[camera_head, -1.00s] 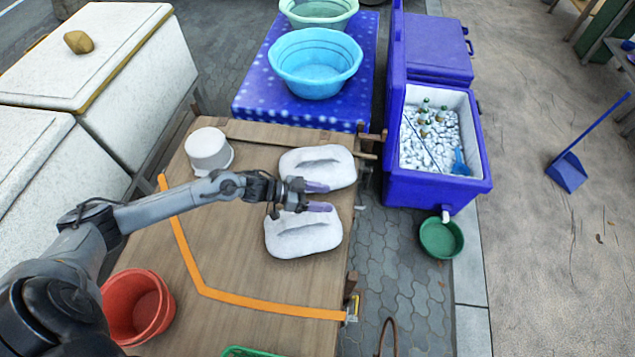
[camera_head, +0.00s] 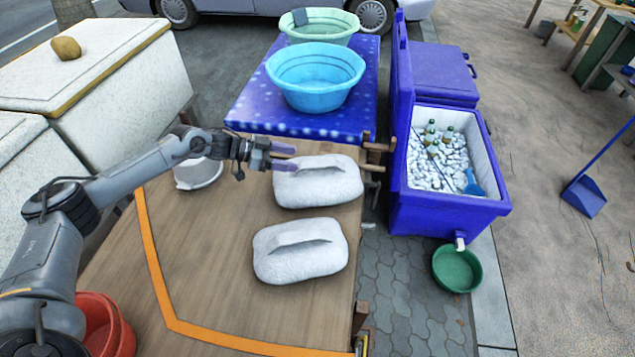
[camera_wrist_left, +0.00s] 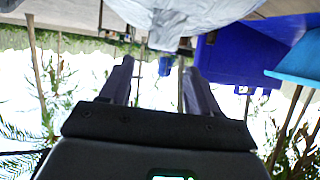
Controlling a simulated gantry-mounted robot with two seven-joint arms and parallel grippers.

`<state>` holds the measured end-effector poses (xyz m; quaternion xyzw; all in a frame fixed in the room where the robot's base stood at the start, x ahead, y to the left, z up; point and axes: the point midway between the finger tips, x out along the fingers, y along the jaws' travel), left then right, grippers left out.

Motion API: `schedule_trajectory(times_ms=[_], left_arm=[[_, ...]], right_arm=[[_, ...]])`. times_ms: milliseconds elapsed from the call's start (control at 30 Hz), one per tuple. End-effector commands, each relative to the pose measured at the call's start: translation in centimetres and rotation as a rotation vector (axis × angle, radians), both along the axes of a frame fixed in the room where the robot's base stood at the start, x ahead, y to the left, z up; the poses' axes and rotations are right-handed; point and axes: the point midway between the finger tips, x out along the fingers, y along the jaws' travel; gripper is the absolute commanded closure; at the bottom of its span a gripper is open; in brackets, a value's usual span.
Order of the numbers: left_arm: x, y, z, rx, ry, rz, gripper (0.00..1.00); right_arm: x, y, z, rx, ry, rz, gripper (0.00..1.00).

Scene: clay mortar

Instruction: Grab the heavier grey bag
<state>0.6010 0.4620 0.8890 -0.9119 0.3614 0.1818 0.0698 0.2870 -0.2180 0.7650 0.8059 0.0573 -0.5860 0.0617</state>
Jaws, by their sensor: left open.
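Two pale grey-white bags with raised handle ridges lie on the wooden table. The far bag (camera_head: 325,187) is near the table's far right, and the near bag (camera_head: 300,262) lies in front of it, with a gap between them. My left gripper (camera_head: 290,157) is open and empty at the far bag's upper left edge; its fingers overlap that edge in the head view, and I cannot tell whether they touch it. In the left wrist view the open fingers (camera_wrist_left: 160,85) have nothing between them, and a pale bag (camera_wrist_left: 190,18) shows at the top. My right gripper is out of view.
A white bucket (camera_head: 200,174) stands behind my left forearm. A red bucket (camera_head: 122,335) is at the lower left. A blue basin (camera_head: 315,95) sits on a blue cloth-covered table beyond. A blue cooler (camera_head: 435,218) stands to the right. The table's middle is clear.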

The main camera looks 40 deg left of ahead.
Motion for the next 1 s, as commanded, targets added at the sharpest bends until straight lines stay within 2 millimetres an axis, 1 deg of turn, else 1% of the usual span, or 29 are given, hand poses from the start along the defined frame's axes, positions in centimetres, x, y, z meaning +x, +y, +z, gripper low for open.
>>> schedule_trajectory(times_ms=[33,100,367,533,700,1000], left_arm=[[0.5,-0.5,-0.3,-0.002,-0.003,-0.001,0.38],[0.9,-0.8,-0.5,0.0,-0.003,0.0,0.38],[1.9,-1.8,-1.1,0.0,-0.002,-0.002,0.38],[3.4,-3.3,-1.8,0.0,-0.003,-0.002,0.38],[4.5,-4.3,-2.4,0.001,-0.002,-0.001,0.38],[4.7,-4.6,-2.5,0.002,-0.001,-0.001,0.38]], right_arm=[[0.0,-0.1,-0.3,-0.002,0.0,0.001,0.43],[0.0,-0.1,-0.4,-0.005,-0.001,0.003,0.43],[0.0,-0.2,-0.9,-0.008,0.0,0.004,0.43],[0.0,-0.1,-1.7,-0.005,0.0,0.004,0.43],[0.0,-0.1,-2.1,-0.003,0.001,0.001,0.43],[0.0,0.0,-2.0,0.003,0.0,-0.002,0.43]])
